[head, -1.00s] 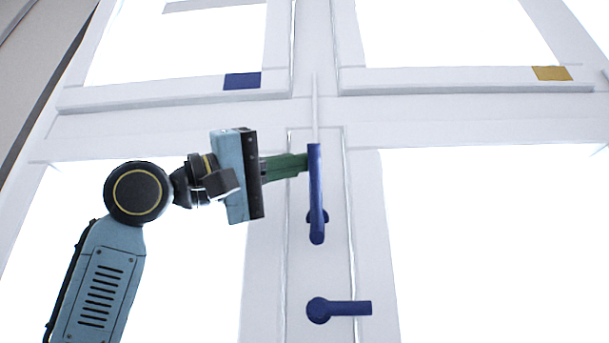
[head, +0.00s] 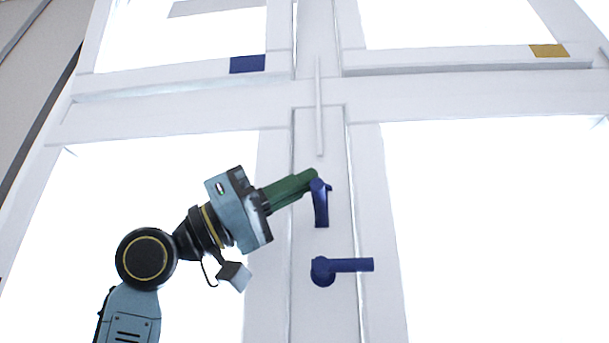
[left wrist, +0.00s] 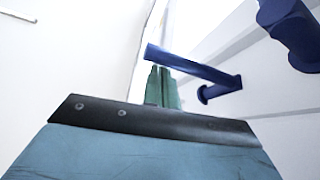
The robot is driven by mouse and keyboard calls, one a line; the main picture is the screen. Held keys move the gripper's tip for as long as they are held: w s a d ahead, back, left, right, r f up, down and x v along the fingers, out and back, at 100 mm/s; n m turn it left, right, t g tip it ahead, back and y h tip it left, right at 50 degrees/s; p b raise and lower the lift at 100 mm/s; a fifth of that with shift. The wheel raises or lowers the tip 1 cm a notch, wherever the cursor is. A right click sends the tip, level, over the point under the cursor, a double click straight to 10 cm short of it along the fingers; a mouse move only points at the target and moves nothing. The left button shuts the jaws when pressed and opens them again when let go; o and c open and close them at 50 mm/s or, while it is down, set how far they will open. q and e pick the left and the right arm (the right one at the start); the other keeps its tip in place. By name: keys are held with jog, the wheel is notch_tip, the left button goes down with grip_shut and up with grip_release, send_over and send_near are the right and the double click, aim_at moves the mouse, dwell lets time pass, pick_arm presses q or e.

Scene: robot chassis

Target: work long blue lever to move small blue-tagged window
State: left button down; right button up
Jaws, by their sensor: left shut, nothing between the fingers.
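The long blue lever (head: 320,205) is on the white middle post, and looks short and steep in the head view. My left gripper (head: 312,175) is shut and empty, its green fingers at the lever's upper end. In the left wrist view the lever (left wrist: 190,66) slants across just beyond the shut fingers (left wrist: 163,88). I cannot tell if they touch it. The small window's blue tag (head: 247,64) is on the bottom rail of the upper left pane. I cannot tell whether that window is open. My right gripper is not in view.
A shorter blue handle (head: 348,265) points right, below the long lever; it also shows in the left wrist view (left wrist: 290,30). A thin white rod (head: 319,105) runs up above the lever. A yellow tag (head: 548,51) marks the upper right window. Large bright panes flank the post.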

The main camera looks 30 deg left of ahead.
pick_arm(q)
jog(key=shift+w+a+f, duration=0.1)
jog(key=shift+w+f, duration=0.05)
jog(key=shift+f, duration=0.15)
dwell(0.4)
notch_tip(320, 180, up, 4)
jog(key=p, duration=0.4)
jog(key=w+b+v, duration=0.1)
jog(key=b+v, duration=0.3)
jog(key=v, duration=0.6)
jog(key=shift+s+a, duration=0.2)
jog(key=shift+a, duration=0.45)
